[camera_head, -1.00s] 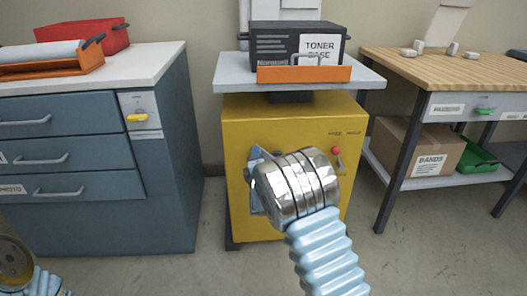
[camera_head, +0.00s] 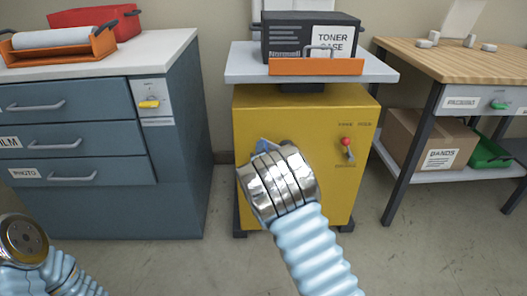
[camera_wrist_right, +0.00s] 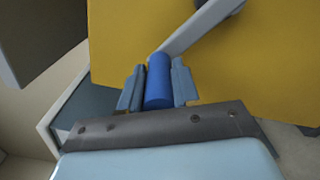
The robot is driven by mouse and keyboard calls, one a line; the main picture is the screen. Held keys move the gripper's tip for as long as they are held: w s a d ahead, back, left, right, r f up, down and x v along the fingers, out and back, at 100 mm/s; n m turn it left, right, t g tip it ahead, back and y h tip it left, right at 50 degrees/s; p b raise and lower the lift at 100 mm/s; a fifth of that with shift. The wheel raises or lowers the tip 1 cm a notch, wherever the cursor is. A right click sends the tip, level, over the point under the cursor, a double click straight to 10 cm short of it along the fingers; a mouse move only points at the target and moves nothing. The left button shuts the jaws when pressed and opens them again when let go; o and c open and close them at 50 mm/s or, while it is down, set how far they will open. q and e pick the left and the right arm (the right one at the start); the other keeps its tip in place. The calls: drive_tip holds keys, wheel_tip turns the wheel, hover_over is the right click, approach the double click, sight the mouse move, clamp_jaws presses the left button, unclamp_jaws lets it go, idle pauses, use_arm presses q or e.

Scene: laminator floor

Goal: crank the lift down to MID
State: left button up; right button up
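The yellow lift (camera_head: 305,110) stands ahead, with a pale platform (camera_head: 240,66) on top. The platform is raised a little above the yellow body on a dark support. In the right wrist view, a grey crank arm (camera_wrist_right: 195,32) runs down to a blue crank handle (camera_wrist_right: 158,82). My right gripper (camera_wrist_right: 158,88) has its two fingers shut around this handle, one on each side. In the head view my silver wrist hides most of the crank and gripper. A height mark at MID cannot be made out. My left gripper's fingers are out of view; only part of that arm shows.
A black toner case (camera_head: 292,38) sits on the platform behind an orange lip (camera_head: 316,67). A red-knobbed lever (camera_head: 346,143) is on the lift's front. A blue drawer cabinet (camera_head: 175,190) stands left, a wooden-topped table (camera_head: 460,62) right.

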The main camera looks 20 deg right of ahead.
drive_tip(key=o, duration=0.4)
drive_tip(key=v, duration=1.4)
drive_tip(key=shift+w+d+f, duration=0.1)
